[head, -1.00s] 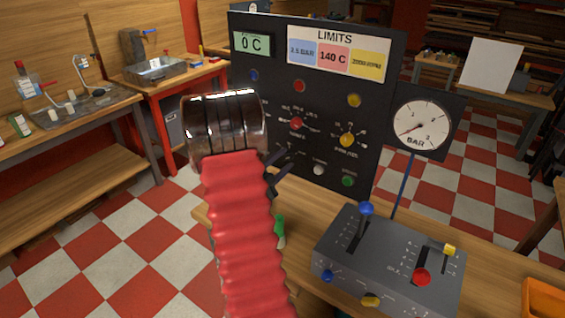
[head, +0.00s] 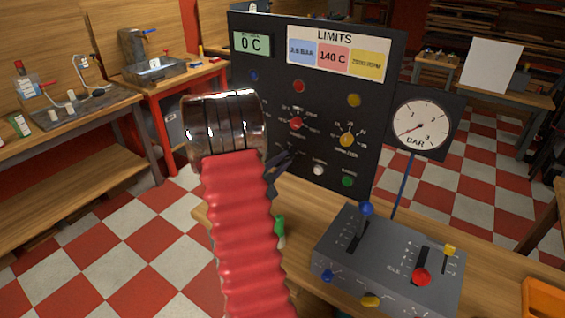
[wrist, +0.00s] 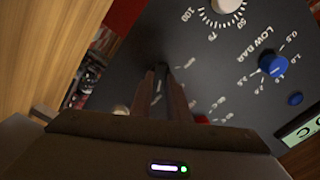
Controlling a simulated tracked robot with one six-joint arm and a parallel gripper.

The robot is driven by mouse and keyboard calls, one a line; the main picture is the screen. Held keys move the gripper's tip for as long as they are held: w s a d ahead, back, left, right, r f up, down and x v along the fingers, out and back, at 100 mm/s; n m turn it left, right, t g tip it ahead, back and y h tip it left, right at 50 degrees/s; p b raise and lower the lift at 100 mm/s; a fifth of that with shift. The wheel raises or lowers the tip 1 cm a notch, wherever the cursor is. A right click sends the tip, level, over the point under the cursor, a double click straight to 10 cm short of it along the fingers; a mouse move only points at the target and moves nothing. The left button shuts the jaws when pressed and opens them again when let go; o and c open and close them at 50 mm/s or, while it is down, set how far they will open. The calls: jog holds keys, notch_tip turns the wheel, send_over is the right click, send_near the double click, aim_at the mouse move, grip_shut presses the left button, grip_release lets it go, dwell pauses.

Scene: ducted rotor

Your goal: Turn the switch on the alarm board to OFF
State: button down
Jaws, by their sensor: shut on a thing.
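The alarm board (head: 315,110) is a large black upright panel with a LIMITS card, lamps and knobs. My gripper (head: 289,153) reaches its lower left part, with its dark fingers at the panel face. In the wrist view my gripper (wrist: 163,92) is shut on a small dark switch (wrist: 161,70) that stands between the fingers. Most of the switch is hidden by the fingers, and I cannot read its position or its OFF mark.
A red knob (head: 296,123), a yellow knob (head: 347,140), a white button (head: 318,170) and a green button (head: 347,181) sit close by on the board. A grey lever box (head: 390,262) and a pressure gauge (head: 421,124) stand to the right.

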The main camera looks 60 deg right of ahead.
jog(key=shift+f+n, duration=0.1)
jog(key=shift+n, duration=0.3)
jog(key=n, duration=1.1)
jog(key=shift+w, duration=0.15)
dwell(0.4)
jog(key=c, duration=1.7)
grip_release()
jog(key=a, duration=0.4)
jog(key=w+a, duration=0.1)
jog(key=a, duration=0.4)
jog(key=w+a, duration=0.1)
jog(key=a, duration=0.3)
jog(key=shift+w+a, duration=0.1)
jog(key=shift+a, duration=0.25)
